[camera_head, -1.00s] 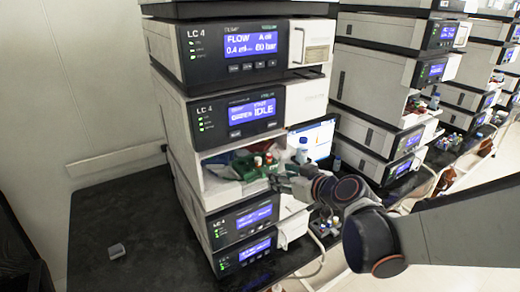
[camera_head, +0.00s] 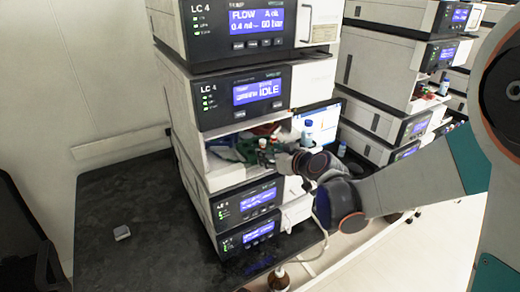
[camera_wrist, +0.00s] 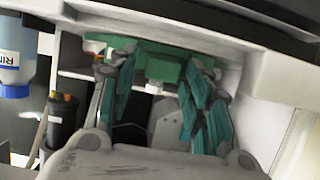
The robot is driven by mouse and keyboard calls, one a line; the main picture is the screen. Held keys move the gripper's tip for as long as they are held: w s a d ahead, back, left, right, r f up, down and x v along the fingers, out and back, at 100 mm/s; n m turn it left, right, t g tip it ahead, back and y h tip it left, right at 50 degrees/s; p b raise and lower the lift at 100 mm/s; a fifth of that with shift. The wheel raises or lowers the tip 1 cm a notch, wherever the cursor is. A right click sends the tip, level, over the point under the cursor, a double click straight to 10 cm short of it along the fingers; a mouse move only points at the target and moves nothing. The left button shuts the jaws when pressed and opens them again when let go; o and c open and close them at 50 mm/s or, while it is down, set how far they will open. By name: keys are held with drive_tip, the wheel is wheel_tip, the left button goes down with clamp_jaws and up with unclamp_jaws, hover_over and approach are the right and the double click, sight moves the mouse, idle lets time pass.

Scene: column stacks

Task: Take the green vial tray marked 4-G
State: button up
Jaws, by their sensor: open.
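The green vial tray (camera_head: 246,147) sits in the open bay of the LC 4 stack, below the module whose screen reads IDLE. Red-capped items show above it. My gripper (camera_head: 268,152) reaches into the bay's right side and hides part of the tray. In the wrist view, the green tray (camera_wrist: 160,65) lies ahead at the fingertips. My open gripper (camera_wrist: 155,72) has its teal-padded fingers spread, one toward each side of the tray, with a visible space between them. I cannot tell whether they touch it. The mark 4-G is not readable.
The bay's wall (camera_wrist: 255,80) is close to the right finger in the wrist view.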

drive_tip(key=shift+c, duration=0.6)
drive_tip(key=c, duration=0.9)
